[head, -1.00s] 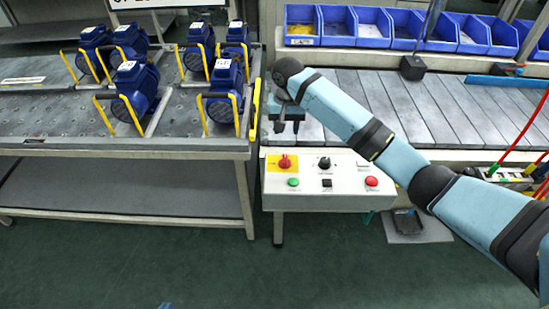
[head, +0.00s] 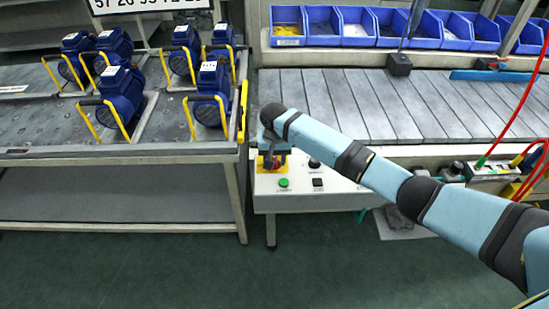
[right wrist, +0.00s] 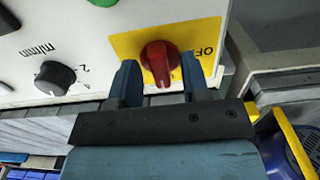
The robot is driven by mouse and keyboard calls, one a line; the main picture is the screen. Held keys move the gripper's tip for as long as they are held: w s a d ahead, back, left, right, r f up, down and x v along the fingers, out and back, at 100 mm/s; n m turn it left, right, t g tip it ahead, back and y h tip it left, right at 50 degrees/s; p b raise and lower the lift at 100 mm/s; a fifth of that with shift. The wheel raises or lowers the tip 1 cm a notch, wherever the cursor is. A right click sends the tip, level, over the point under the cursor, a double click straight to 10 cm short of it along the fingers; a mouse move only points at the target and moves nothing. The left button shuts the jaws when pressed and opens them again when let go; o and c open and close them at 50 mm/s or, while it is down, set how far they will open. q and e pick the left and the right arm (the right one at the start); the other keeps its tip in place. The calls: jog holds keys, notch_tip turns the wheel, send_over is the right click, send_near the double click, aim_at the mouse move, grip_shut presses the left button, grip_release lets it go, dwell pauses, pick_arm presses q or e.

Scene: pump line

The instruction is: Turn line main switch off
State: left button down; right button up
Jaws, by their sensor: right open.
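The line main switch is a red rotary knob (right wrist: 160,62) on a yellow plate (right wrist: 198,33) in the right wrist view, with the end of a printed "OFF" label beside it. In the head view the yellow plate (head: 261,168) shows in part below my right gripper, which hides most of the knob. My right gripper (right wrist: 160,80) is open, with one finger on each side of the knob's near end; I cannot tell whether they touch it. The white control box (head: 330,199) carries the switch. My left gripper is not in view.
The box also holds a black dial (right wrist: 55,78), a green button (head: 284,183) and a black button (head: 318,182). A rack with several blue pumps (head: 122,95) stands at left. A slatted conveyor (head: 420,105) lies behind, with blue bins (head: 355,26) beyond.

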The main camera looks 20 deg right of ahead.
jog(key=shift+c, duration=0.4)
grip_shut()
